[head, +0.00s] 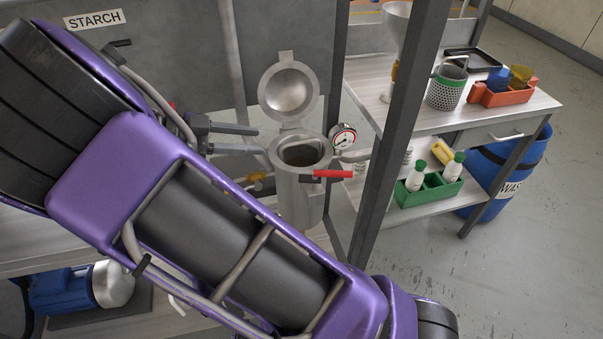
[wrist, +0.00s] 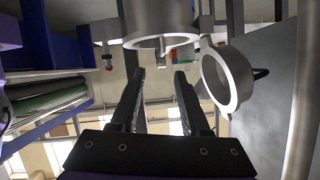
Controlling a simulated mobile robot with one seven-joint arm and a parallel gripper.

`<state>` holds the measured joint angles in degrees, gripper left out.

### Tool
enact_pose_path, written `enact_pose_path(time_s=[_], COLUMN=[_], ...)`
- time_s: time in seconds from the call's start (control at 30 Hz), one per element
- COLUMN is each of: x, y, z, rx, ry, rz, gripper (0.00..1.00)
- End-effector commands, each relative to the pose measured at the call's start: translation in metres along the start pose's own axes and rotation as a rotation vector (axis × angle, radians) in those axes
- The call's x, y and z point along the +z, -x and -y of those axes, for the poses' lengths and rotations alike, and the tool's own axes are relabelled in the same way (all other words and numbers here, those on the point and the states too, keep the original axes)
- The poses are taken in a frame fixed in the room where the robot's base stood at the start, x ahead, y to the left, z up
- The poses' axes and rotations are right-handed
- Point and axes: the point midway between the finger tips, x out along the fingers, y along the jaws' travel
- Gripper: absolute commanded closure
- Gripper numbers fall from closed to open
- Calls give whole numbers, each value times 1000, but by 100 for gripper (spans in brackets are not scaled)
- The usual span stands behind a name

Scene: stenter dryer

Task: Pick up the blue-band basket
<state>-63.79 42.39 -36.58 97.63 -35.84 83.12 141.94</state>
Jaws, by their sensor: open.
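I see no basket with a blue band in either view. A perforated metal basket with a green band (head: 447,88) and a raised handle stands on the right-hand table in the head view. My gripper (head: 258,141) is open and empty, its fingers pointing right, just left of an open steel vessel (head: 292,190). In the wrist view my gripper (wrist: 160,74) has its two dark fingers apart with nothing between them. The steel vessel (wrist: 150,28) shows beyond the fingertips, with its round lid (wrist: 240,80) beside it. The vessel's inside looks dark; its contents are unclear.
The vessel has a hinged lid (head: 289,90), a gauge (head: 343,137) and a red handle (head: 333,174). A grey post (head: 402,110) stands between it and the table (head: 400,118). An orange tray (head: 503,96) holds cups; a green caddy (head: 428,192) sits below. A blue drum (head: 515,165) stands right.

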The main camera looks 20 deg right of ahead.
Motion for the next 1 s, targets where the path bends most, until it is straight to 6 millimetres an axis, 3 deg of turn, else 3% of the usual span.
enact_pose_path(time_s=[0.1,0.3,0.53,0.8,1.0], x=[0,0,0,0,0], y=[-28,-60,-76,-114,-121], z=[-1,0,1,4,4], rx=[4,1,1,1,-1], ry=[-1,0,-1,0,0], rz=[-1,0,1,1,3], gripper=[54,54,54,54,54])
